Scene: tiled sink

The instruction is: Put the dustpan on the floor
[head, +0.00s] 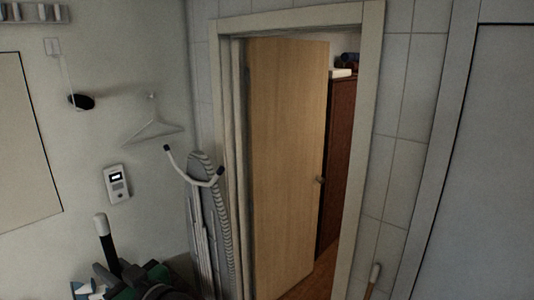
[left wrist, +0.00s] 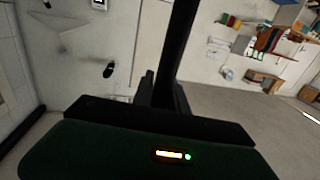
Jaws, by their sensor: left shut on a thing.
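In the left wrist view the black handle (left wrist: 184,40) runs from the top edge down to the fingers. My left gripper (head: 125,274) is shut on this handle, in the bottom left of the head view; its dark fingers also show in the left wrist view (left wrist: 162,98). My right gripper is not in view.
A folded ironing board (head: 205,225) leans by the wall beside an open wooden door (head: 285,160). A hanger (head: 152,132) and a wall intercom (head: 117,184) are on the left wall. A light stick (head: 373,278) stands right of the doorway. Bare floor (left wrist: 245,115) shows in the left wrist view.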

